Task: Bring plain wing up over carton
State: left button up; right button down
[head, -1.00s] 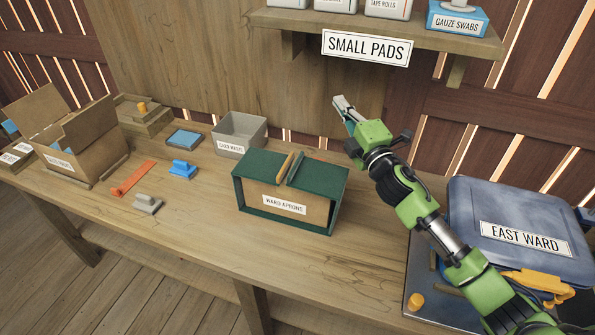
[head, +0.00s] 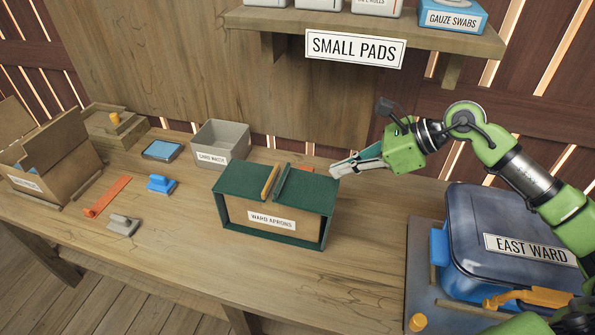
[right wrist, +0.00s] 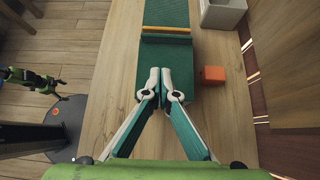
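The carton (head: 272,233) labelled WARD APRONS stands on the bench in a dark green frame. Its green top has two panels: the left one (head: 240,175) edged with a yellow strip, the plain right one (head: 308,187) edged with dark green. The strips stand side by side near the middle. My right gripper (head: 334,171) is beside the carton's right end. In the right wrist view its fingertips (right wrist: 159,82) are together, with nothing seen between them, in front of the plain green panel (right wrist: 180,66). A small green and black part of my left arm shows there; its fingers are unclear.
An orange block (right wrist: 212,75) lies beside the carton on its back side. A grey CARD WASTE bin (head: 222,143) stands behind left. The EAST WARD bin (head: 500,225) is at right. The SMALL PADS shelf (head: 360,35) hangs above. Bench in front of the carton is clear.

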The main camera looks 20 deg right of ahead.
jog(key=shift+h, duration=0.3)
jog(key=p+x, duration=0.4)
jog(key=x, duration=0.5)
jog(key=shift+f, duration=0.35)
jog(key=w+a+p, duration=0.1)
jog(key=a, duration=0.1)
jog(key=shift+w+a+r+p, duration=0.2)
jog(key=shift+w+a+p, duration=0.1)
jog(key=shift+w+p, duration=0.05)
jog(key=shift+w+a, duration=0.15)
jog(key=shift+a, duration=0.05)
jog(key=shift+f, duration=0.15)
